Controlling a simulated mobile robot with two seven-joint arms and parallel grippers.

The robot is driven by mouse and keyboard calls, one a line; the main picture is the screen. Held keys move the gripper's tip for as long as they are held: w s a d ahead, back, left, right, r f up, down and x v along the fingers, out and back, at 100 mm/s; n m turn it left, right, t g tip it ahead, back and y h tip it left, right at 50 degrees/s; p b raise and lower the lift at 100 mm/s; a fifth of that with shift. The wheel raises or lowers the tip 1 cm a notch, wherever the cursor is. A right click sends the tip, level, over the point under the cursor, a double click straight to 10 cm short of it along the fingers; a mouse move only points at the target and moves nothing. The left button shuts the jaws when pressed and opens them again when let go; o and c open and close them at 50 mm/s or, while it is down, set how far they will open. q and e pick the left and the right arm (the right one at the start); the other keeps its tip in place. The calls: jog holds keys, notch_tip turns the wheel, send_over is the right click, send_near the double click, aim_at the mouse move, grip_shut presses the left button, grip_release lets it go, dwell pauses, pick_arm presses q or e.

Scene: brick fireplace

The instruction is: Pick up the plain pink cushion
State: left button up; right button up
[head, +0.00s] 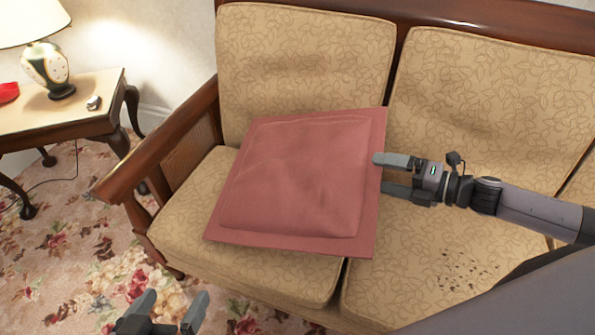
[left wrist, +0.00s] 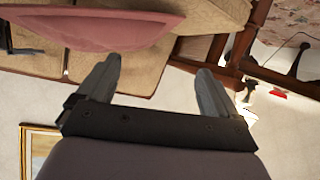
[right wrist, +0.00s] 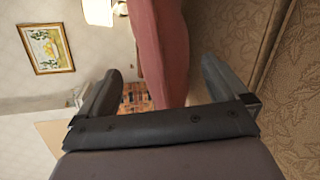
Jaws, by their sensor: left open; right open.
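The plain pink cushion (head: 300,180) lies tilted on the left seat of the patterned sofa, against its backrest. My right gripper (head: 380,172) is open at the cushion's right edge. In the right wrist view the cushion (right wrist: 164,45) shows between the two spread fingers; I cannot tell whether they touch it. My left gripper (head: 174,300) is open and empty in front of the sofa, low in the head view and apart from the cushion. In the left wrist view the cushion (left wrist: 100,28) is at the upper left, beyond the fingers.
The sofa's wooden armrest (head: 160,145) stands left of the cushion. A side table (head: 70,113) holds a lamp (head: 47,66), a red object (head: 8,92) and a small item. Flowered carpet (head: 70,265) covers the floor in front.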

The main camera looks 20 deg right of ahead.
aim_at(369, 168)
pick_arm(q)
jog(key=shift+w+d+f+h+b, duration=0.25)
jog(key=shift+d+h+b, duration=0.15)
jog(key=shift+d+b, duration=0.15)
pick_arm(e)
jog(key=shift+x, duration=2.35)
jog(key=shift+w+d, duration=0.1)
jog(key=c, duration=1.4)
jog(key=shift+c, duration=1.2)
pick_arm(q)
jog(key=shift+r, duration=0.1)
pick_arm(e)
jog(key=shift+r, duration=0.15)
